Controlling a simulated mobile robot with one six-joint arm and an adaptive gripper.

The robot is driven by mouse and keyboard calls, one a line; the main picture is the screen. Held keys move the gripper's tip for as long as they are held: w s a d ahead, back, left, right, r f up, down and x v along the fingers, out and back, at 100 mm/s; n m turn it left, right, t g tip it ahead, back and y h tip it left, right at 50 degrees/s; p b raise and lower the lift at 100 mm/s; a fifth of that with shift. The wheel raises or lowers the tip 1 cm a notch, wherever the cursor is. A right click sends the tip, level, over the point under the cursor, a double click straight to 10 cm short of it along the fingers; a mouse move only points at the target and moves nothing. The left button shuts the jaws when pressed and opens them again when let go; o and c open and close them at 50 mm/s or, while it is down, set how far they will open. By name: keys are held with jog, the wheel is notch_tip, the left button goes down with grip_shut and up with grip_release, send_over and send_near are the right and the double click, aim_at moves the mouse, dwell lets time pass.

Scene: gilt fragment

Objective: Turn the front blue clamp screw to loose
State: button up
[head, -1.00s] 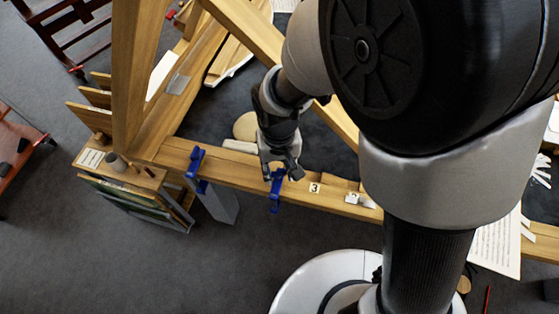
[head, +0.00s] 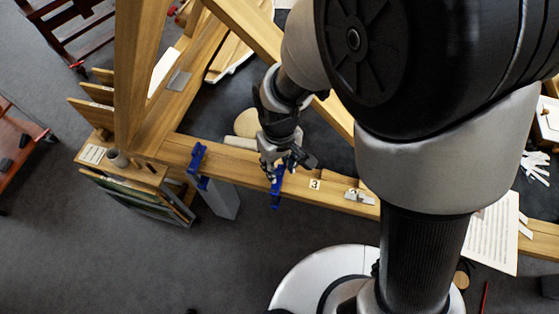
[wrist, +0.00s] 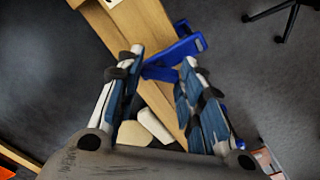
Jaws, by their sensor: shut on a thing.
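Two blue clamps sit on the wooden beam: one (head: 197,158) further left, and one (head: 277,197) nearer to my base, which I take as the front clamp. My gripper (head: 278,172) is over the front clamp, at its top end on the beam. In the wrist view the front clamp (wrist: 185,47) lies just beyond the fingertips. My gripper (wrist: 163,60) is shut on its blue screw part (wrist: 160,73), which spans between the two fingers. The fingers and wrist hide much of the screw in the head view, so its turn position cannot be told.
The wooden beam (head: 235,170) runs across below my gripper, with a number 3 tag (head: 314,184) and a small metal piece (head: 360,198) to the right. A pale round object (head: 246,123) lies behind it. Open grey floor (head: 130,260) is in front.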

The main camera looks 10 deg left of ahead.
aim_at(279, 168)
jog(key=n, duration=0.4)
jog(key=shift+n+p, duration=0.3)
jog(key=shift+p, duration=0.1)
jog(key=shift+n+p, duration=0.3)
jog(key=shift+n, duration=1.7)
jog(key=o, duration=1.1)
jog(key=shift+c, duration=0.2)
jog(key=shift+r, duration=0.15)
notch_tip(279, 168, up, 12)
